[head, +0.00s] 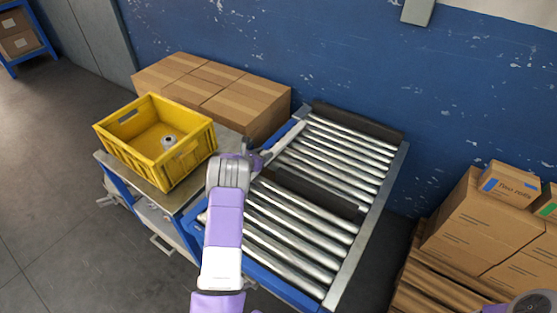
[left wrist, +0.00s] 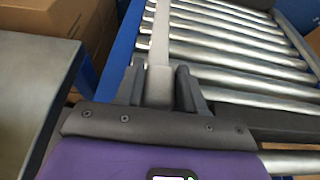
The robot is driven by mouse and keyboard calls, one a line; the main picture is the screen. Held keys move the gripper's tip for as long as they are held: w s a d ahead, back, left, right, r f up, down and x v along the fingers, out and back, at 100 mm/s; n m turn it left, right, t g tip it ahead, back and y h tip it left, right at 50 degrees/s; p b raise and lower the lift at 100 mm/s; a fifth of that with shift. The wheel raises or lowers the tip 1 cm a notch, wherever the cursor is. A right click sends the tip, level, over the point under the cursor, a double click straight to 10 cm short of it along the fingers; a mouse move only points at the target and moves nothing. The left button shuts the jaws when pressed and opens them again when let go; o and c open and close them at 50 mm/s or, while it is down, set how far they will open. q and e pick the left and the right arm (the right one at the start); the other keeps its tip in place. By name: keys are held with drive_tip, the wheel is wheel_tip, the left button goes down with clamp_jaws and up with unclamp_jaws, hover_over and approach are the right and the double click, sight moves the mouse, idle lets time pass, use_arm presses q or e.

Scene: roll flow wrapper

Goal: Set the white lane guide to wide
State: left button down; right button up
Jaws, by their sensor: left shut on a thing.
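The white lane guide (head: 284,141) is a pale bar lying along the left side of the roller conveyor (head: 372,212), beside the blue left rail. In the left wrist view the guide (left wrist: 159,42) runs away from me and its near end sits between the two dark fingers. My left gripper (head: 260,159) is shut on the guide near its front end; it also shows in the left wrist view (left wrist: 158,88). The fingers hide part of the guide. Only a part of my right arm shows at the bottom right corner of the head view; its gripper is out of view.
A yellow crate (head: 188,168) with a small metal part stands on a grey table left of the conveyor. Cardboard boxes (head: 215,88) are behind it, and more boxes (head: 487,230) stand at the right. Dark bars (head: 357,121) cross the conveyor. The rollers right of the guide are bare.

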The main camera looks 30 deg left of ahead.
use_arm(q)
drive_tip(key=a, duration=0.4)
drive_tip(key=shift+a+f, duration=0.1)
drive_tip(key=shift+a, duration=0.4)
drive_tip(key=c, duration=0.8)
unclamp_jaws()
drive_tip(key=shift+o, duration=0.2)
drive_tip(key=p+v, duration=0.2)
drive_tip(key=v, duration=0.5)
drive_tip(key=shift+w, duration=0.15)
drive_tip(key=shift+s+r, duration=0.25)
drive_tip(key=shift+s, duration=0.2)
